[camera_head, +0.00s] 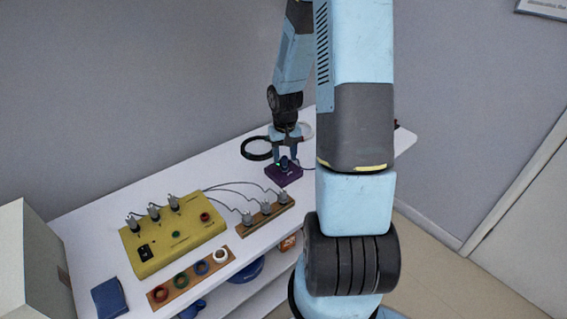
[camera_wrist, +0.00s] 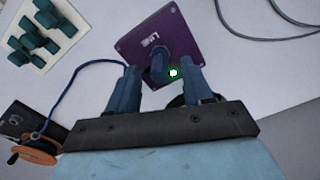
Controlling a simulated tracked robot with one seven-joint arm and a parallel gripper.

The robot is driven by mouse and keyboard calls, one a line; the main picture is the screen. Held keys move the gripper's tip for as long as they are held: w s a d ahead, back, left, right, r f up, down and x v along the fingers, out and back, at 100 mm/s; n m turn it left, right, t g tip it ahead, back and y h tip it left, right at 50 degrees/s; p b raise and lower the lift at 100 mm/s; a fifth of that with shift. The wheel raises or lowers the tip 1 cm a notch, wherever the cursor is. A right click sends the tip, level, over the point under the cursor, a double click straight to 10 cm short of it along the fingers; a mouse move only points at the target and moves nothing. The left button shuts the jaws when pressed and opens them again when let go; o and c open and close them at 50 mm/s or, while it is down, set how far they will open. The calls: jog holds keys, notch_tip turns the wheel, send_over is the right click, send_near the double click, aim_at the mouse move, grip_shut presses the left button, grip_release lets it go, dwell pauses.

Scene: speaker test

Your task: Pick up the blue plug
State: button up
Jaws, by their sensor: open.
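A small purple box (camera_head: 289,176) stands on the white table below my gripper (camera_head: 285,157). In the wrist view the purple box (camera_wrist: 135,45) bears the word LINE and a green light (camera_wrist: 173,72). A dark blue piece that looks like the blue plug (camera_wrist: 157,66) stands on the box, between the tips of my gripper (camera_wrist: 158,75). The fingers are open, one on each side of it; I cannot tell whether they touch it. In the head view the plug is mostly hidden by the fingers.
A yellow panel (camera_head: 165,243) with grey plugs and cables stands left, beside wooden strips holding grey plugs (camera_head: 267,216) and coloured rings (camera_head: 185,282). A black cable coil (camera_head: 256,150) lies behind the box. A blue cloth-like item (camera_head: 109,298) lies front left.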

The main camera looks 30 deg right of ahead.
jog(key=shift+f, duration=0.95)
jog(key=shift+c, duration=0.2)
grip_shut()
